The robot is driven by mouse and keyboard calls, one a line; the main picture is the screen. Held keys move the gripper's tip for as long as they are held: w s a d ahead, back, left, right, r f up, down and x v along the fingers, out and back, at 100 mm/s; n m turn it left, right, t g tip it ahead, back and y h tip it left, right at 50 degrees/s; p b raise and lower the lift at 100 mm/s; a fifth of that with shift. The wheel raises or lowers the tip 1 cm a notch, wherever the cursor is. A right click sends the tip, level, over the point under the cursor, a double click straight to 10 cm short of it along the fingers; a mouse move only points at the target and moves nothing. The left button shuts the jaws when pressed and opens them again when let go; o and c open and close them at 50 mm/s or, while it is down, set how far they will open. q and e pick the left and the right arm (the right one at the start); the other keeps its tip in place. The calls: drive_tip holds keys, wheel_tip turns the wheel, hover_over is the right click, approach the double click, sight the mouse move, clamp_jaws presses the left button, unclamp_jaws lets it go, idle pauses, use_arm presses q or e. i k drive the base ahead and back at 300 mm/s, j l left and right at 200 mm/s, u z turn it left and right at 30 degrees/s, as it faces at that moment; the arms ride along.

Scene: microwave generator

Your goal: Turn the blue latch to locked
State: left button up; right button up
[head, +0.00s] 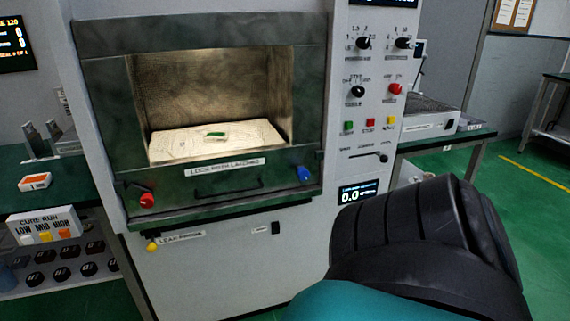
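The blue latch (305,174) is a small blue knob at the right end of the dark green lower front panel (185,205) of the microwave generator. A red latch (147,200) sits at the left end of the same panel. A label (222,167) between them reads about locking both latches. Whether either latch is locked cannot be told at this size. Neither of my grippers is in view, and nothing is seen touching the blue latch. A large black and teal arm part, apparently mine, fills the lower right, to the right of and below the blue latch.
The lit chamber (208,90) is open to view, with a green piece (215,134) on a pale slab (240,143). A handle (220,187) crosses the panel. A control column with knobs (358,91) and a lever (383,157) stands at right. A bench (80,187) is at left.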

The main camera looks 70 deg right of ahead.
sight(304, 176)
drive_tip(key=z, duration=2.25)
